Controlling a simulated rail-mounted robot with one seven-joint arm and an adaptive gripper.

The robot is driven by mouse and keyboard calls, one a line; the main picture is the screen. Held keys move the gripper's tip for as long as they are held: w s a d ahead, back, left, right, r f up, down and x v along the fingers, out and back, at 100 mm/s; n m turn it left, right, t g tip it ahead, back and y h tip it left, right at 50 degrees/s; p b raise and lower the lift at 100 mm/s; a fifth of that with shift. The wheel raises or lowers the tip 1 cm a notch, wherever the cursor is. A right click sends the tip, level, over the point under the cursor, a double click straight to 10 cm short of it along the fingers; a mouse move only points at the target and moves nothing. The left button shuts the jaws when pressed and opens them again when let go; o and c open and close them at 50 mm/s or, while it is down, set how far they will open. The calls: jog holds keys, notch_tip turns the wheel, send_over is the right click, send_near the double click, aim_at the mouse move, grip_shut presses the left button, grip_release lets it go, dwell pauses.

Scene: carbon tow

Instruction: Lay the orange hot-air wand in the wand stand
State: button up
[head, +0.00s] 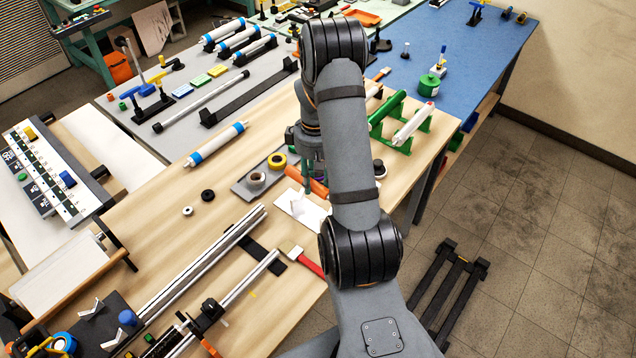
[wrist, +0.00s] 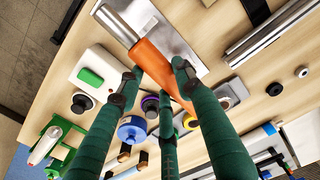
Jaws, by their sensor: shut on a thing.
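The orange hot-air wand (wrist: 152,62) has an orange handle and a bright silver barrel (wrist: 118,24) in the wrist view. My gripper (wrist: 160,80) has three green-wrapped fingers, closed around the orange handle. The barrel sticks out toward the upper left, over a shiny metal plate. In the head view, part of the orange handle (head: 319,187) shows beside my arm, near the white plate (head: 308,218). My arm hides most of the gripper there. I cannot surely tell which thing is the wand stand.
A grey tray (head: 243,187) with tape rolls lies left of the gripper. Green holders with a white roller (head: 414,122) stand to the right. Long metal bars (head: 205,262) and a red-handled brush (head: 309,264) lie nearer. Bare wood is free around the black ring (head: 207,195).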

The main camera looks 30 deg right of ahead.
jog(key=shift+a+r, duration=0.25)
jog(key=shift+a, duration=0.5)
jog(key=shift+w+d+f, duration=0.1)
jog(key=shift+d+f, duration=0.1)
jog(key=shift+d, duration=0.2)
jog(key=shift+a+f+b, duration=0.15)
jog(key=shift+f+b, duration=0.1)
jog(key=shift+b, duration=0.2)
notch_tip(320, 180, down, 6)
jog(key=b, duration=0.5)
jog(key=shift+f+b, duration=0.7)
jog(key=shift+b, duration=0.15)
jog(key=o, duration=1.3)
jog(key=shift+o, duration=0.2)
